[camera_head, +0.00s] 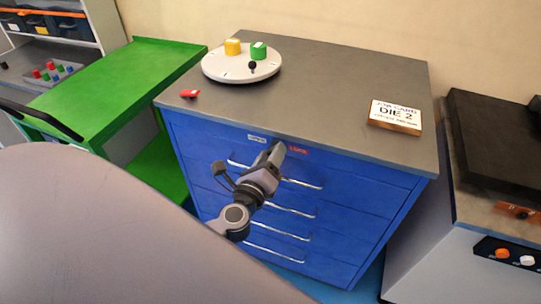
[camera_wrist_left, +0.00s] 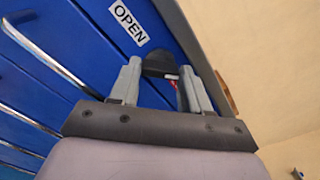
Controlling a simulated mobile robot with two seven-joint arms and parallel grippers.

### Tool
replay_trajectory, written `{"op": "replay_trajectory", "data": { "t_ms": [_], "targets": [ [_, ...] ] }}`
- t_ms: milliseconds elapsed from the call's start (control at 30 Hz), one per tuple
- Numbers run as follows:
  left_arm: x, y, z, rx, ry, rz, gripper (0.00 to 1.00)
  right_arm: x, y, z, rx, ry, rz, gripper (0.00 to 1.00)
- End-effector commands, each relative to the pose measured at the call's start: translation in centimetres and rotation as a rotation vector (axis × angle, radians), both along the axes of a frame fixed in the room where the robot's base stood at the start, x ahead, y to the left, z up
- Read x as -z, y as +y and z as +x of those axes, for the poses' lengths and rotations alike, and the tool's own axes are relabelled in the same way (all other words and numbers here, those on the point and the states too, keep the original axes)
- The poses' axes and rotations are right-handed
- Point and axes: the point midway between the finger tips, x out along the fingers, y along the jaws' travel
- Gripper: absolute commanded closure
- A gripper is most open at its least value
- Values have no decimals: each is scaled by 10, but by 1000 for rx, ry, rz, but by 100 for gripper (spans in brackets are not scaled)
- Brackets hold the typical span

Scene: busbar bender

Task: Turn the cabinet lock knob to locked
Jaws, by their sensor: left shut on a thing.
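The blue drawer cabinet (camera_head: 345,215) stands in the middle of the head view, with a grey top. My left gripper (camera_head: 274,150) is at the top of its front face. In the left wrist view my left gripper (camera_wrist_left: 161,80) is shut on the dark lock knob (camera_wrist_left: 160,62), with one finger on each side. The knob is mostly hidden in the head view. A white label (camera_head: 257,138) is left of the gripper; it reads OPEN in the wrist view (camera_wrist_left: 129,23). A red label (camera_head: 299,149) is to the right. My right gripper is not in view.
Silver drawer handles (camera_head: 270,254) stick out below the gripper. On the cabinet top are a round white tray (camera_head: 225,68), a small red piece (camera_head: 190,93) and a DIE 2 block (camera_head: 395,115). A green cart (camera_head: 125,85) stands left, a machine (camera_head: 480,215) right.

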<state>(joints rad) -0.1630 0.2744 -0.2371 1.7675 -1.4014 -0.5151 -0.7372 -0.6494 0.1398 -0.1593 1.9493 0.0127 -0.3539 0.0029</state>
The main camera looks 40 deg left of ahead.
Motion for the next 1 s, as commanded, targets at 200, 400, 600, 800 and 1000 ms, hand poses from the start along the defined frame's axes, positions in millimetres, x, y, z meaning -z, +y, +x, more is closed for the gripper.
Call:
{"op": "replay_trajectory", "data": {
  "t_ms": [200,400,600,800,1000],
  "targets": [
    [1,0,0,0,3,5,28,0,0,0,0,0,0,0],
    [0,0,0,1,1,3,28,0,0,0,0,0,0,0],
    [1,-2,-7,1,1,2,28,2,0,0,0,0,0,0],
    [3,-8,-34,1,4,1,28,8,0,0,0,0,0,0],
    [3,-14,-58,1,3,3,28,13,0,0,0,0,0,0]
  ]
}}
